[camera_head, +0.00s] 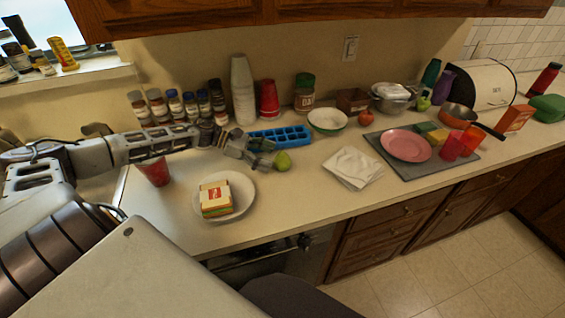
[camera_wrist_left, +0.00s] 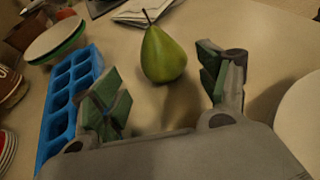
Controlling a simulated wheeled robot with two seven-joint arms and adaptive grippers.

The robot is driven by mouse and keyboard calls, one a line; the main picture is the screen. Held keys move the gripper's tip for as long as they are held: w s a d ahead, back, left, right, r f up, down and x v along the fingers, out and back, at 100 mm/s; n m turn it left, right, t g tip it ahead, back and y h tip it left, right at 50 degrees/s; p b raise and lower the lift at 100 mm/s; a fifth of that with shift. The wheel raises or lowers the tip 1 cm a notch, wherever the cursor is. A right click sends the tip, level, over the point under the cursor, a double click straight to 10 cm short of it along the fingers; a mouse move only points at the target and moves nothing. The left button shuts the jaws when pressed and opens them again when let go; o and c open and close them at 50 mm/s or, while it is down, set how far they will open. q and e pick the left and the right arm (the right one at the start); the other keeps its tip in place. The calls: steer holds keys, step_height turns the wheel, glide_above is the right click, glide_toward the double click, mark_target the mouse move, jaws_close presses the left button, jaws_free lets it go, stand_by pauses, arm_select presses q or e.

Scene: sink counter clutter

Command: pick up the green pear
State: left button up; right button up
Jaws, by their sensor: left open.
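The green pear (camera_head: 283,161) stands on the counter, in front of the blue ice tray. In the left wrist view the pear (camera_wrist_left: 163,55) is upright with its dark stem up, ahead of the gap between my fingers and apart from both. My left gripper (camera_head: 258,155) is open, low over the counter just left of the pear in the head view. Its two padded fingers show in the left wrist view (camera_wrist_left: 165,90) with nothing between them. My right gripper is not in view.
A blue ice tray (camera_head: 280,138) lies close behind the pear. A white plate (camera_head: 239,209) with a sandwich-like stack (camera_head: 215,199) is in front-left. A folded white cloth (camera_head: 352,167) lies to the right. Jars, cups and a bowl (camera_head: 327,121) stand behind.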

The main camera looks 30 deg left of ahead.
mark_target(277, 157)
arm_select(q)
steer(key=shift+d, duration=0.15)
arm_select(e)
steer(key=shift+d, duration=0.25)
arm_select(q)
steer(key=shift+w+d, duration=0.1)
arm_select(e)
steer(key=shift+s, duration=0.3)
arm_select(q)
steer(key=shift+w+d, duration=0.1)
steer(key=shift+d, duration=0.25)
steer(key=shift+w+d+f+p, duration=0.1)
steer(key=shift+w+d+p, duration=0.1)
steer(key=shift+d, duration=0.35)
steer(key=shift+w+d+f+p, duration=0.1)
steer(key=shift+w+d+p, duration=0.1)
steer(key=shift+d, duration=0.35)
steer(key=shift+x, duration=1.05)
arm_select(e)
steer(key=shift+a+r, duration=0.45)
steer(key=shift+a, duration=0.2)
arm_select(q)
steer(key=shift+c, duration=0.4)
steer(key=c, duration=1)
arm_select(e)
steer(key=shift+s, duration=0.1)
